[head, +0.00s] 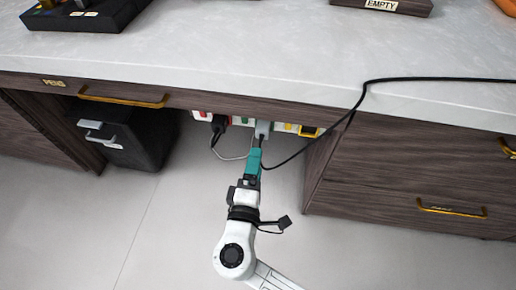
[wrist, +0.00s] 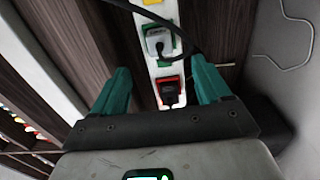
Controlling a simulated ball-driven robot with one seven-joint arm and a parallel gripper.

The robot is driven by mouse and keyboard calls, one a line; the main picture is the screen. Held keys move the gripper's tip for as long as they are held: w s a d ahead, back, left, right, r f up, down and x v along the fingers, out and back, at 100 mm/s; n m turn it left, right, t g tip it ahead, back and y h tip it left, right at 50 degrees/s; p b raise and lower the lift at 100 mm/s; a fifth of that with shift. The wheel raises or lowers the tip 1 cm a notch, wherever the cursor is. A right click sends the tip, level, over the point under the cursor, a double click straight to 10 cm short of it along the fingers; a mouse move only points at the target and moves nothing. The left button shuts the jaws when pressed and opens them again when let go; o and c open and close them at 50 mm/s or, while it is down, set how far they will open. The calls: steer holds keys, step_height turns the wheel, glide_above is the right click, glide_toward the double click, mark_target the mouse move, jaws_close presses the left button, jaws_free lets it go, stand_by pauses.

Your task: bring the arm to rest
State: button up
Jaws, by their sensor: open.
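My gripper (head: 255,152) is at the end of my white arm, below the desk's front edge and in front of the power strip (head: 201,115). In the wrist view its two teal fingers stand apart with nothing between the tips (wrist: 162,78). Beyond them is the white power strip (wrist: 160,53). A black plug (wrist: 171,92) sits in the red socket and a pale plug (wrist: 158,40) in the green one. In the head view the black plug (head: 219,123) is left of the gripper and the pale plug (head: 262,127) is just beyond it.
A black cable (head: 420,79) runs over the desktop (head: 230,45) and down beside my gripper. Drawers (head: 400,185) stand right and a black bin (head: 135,137) left. A bent wire (head: 228,157) hangs by the strip. The floor (head: 150,230) at left is clear.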

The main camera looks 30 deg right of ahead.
steer(key=shift+s+a, duration=0.25)
steer(key=shift+s, duration=0.15)
stand_by(0.3)
